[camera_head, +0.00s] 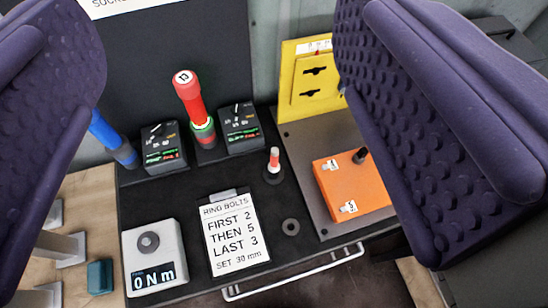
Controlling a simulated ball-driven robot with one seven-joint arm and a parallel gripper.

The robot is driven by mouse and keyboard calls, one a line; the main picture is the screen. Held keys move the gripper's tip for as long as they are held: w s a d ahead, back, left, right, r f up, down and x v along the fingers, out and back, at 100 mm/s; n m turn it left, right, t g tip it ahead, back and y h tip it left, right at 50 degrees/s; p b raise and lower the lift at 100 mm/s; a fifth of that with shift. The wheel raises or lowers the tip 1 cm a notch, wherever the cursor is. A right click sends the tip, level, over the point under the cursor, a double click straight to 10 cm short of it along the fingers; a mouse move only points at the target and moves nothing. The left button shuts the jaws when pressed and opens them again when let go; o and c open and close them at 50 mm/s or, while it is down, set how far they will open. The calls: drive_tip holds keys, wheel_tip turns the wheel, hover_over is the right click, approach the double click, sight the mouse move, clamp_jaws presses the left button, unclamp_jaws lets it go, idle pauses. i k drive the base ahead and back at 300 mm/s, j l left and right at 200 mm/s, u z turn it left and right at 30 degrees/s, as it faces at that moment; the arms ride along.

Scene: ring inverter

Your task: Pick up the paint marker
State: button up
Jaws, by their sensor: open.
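The likely paint marker (274,158) is a small upright cylinder with a white body and a red end. It stands in a round black holder on the dark bench, right of centre. My gripper (232,130) is open, its two purple padded fingers wide apart at the left and right of the view. The marker shows in the gap between them, nearer the right finger, and nothing is held. I cannot tell how far it is from the fingers.
A red tool (190,98) marked 13 and two black boxes (163,147) (240,128) stand left of the marker. An orange block (345,187) and a yellow panel (312,82) are right. A notice (232,232), torque display (154,258) and black ring (291,227) lie in front.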

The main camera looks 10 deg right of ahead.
sight(273, 167)
drive_tip(key=k+l+z, duration=0.1)
drive_tip(key=z, duration=0.5)
drive_tip(key=l+u, duration=0.4)
drive_tip(key=l, duration=0.25)
drive_tip(key=j+z, duration=0.45)
drive_tip(key=j, duration=0.3)
drive_tip(key=k+j+z, duration=0.1)
drive_tip(key=j+z, duration=0.35)
drive_tip(key=j, duration=0.25)
